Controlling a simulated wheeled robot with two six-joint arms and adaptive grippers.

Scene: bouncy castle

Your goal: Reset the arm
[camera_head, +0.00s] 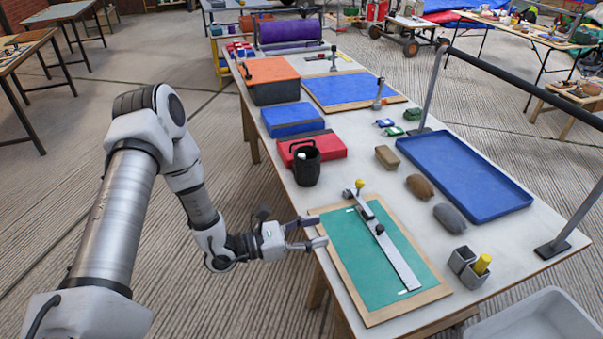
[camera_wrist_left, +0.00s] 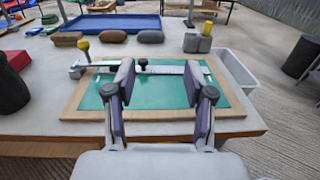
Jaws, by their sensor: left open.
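My left arm comes in from the left in the head view. My left gripper (camera_head: 318,233) is open and empty at the table's near left edge, beside the wood-framed green board (camera_head: 370,270). In the left wrist view the two fingers of my left gripper (camera_wrist_left: 157,92) stand apart, with the green board (camera_wrist_left: 170,98) beyond and between them. A metal bar with a yellow knob (camera_head: 384,243) lies across the board, and it also shows in the left wrist view (camera_wrist_left: 110,68). The fingers do not hold it. My right gripper is not in view.
The long white table (camera_head: 500,235) carries a black cup (camera_head: 305,165), red case (camera_head: 325,146), blue case (camera_head: 292,120), blue tray (camera_head: 465,177) and grey cups with a yellow peg (camera_head: 468,265). A dark rail (camera_head: 525,82) stands along the right side. A grey bin (camera_head: 535,318) is at lower right.

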